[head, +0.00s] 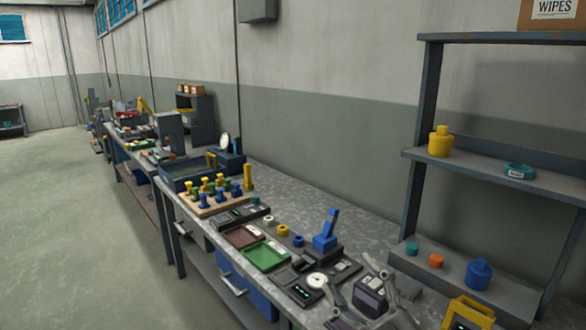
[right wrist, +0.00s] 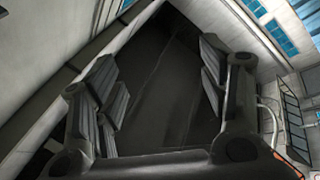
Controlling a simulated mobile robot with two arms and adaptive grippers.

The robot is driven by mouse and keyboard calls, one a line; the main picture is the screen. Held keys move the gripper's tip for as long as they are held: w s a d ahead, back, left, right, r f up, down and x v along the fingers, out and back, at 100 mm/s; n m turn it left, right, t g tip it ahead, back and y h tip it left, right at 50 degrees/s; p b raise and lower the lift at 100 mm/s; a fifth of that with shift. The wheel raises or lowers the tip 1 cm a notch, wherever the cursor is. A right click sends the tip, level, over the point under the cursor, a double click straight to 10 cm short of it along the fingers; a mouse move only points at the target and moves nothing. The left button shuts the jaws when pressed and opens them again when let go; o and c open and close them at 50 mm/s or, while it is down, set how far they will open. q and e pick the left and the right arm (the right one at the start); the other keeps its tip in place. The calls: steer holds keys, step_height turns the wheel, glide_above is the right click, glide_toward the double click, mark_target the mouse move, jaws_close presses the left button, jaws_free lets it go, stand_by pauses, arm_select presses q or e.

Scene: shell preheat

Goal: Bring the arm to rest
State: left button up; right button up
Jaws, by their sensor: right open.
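My right gripper (head: 350,275) is at the bottom of the head view, in front of the workbench's near end. Its grey fingers are spread apart, and nothing shows between them. The right wrist view also shows this gripper (right wrist: 160,85) open and empty, with its dark ridged finger pads well apart. A dark surface lies behind the pads there, and I cannot tell what it is. My left gripper is in neither view.
A shelf rack (head: 413,200) with colored containers stands at right. Open floor (head: 70,230) lies at left.

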steer(key=s+d+f+m+g+h, duration=0.4)
steer(key=d+f+m+h, duration=0.85)
steer(key=f, duration=0.35)
steer(key=s+a+f+g, duration=0.1)
steer(key=s+f+g, duration=0.6)
steer(key=s, duration=0.5)
steer(key=s+a+f+g, duration=0.2)
steer(key=s+f+g, duration=0.3)
steer(key=s+f, duration=0.45)
step_height(320, 180, down, 25)
steer(key=s+g, duration=0.1)
steer(key=s, duration=0.2)
steer(key=s+d+f+g, duration=0.1)
steer(key=s+d+f, duration=0.2)
steer(key=s+f, duration=1.3)
steer(key=shift+s+g+y, duration=0.3)
steer(key=shift+s+y, duration=0.05)
